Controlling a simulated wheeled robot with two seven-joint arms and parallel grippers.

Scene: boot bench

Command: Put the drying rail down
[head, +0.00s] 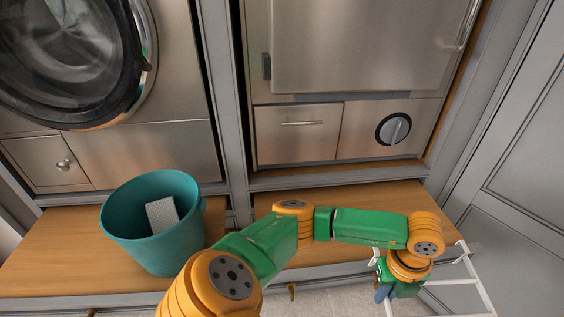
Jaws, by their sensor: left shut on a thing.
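The drying rail (474,283) is a white frame of thin bars at the lower right of the head view, cut off by the bottom edge. My left gripper (384,294) is shut on the rail near its left side, in front of the wooden bench. My own wrist hides the grip itself and part of the rail. I cannot tell whether the rail touches the floor. My right gripper is out of view.
A teal bucket (152,250) with a light grey block (161,215) inside stands on the wooden bench (60,245) at left. Steel appliances (350,50) rise behind. A grey panelled door (515,200) is close at the right. Some pale floor (335,301) shows below the bench.

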